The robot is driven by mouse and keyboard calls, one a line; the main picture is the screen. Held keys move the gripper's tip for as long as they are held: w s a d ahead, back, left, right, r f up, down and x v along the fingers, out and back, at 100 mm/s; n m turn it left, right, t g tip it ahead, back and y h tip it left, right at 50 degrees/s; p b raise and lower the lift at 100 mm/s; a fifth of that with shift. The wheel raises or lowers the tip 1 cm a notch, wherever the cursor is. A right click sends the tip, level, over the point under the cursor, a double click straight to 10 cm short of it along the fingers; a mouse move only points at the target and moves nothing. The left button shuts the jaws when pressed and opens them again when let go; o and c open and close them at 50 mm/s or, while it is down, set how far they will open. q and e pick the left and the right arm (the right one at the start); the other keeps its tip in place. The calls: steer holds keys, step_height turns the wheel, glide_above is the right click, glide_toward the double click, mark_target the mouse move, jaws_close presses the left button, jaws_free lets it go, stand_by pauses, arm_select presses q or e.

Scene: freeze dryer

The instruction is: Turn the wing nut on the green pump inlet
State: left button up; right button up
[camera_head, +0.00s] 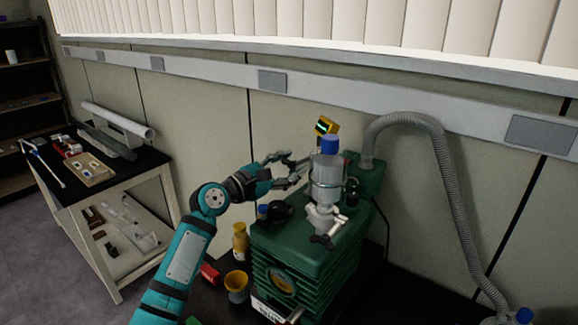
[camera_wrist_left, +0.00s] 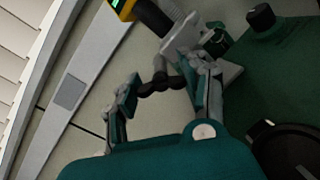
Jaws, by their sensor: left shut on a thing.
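My left gripper (camera_head: 297,168) reaches in from the left, behind the bottle, near the pump's top. In the left wrist view its two fingers (camera_wrist_left: 166,86) are on either side of a dark wing nut (camera_wrist_left: 160,86) and hold it. The wing nut sits by a grey metal fitting (camera_wrist_left: 183,38) below a yellow gauge (camera_wrist_left: 125,8). The gauge also shows in the head view (camera_head: 327,125). My right gripper is not in view.
A grey corrugated hose (camera_head: 440,165) rises from the pump and runs down the right. Another dark winged knob (camera_head: 322,241) is on the white fitting in front.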

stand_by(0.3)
arm_select(q)
steer(key=o, duration=1.2)
steer(key=v, duration=1.2)
steer(key=shift+s+d, duration=0.1)
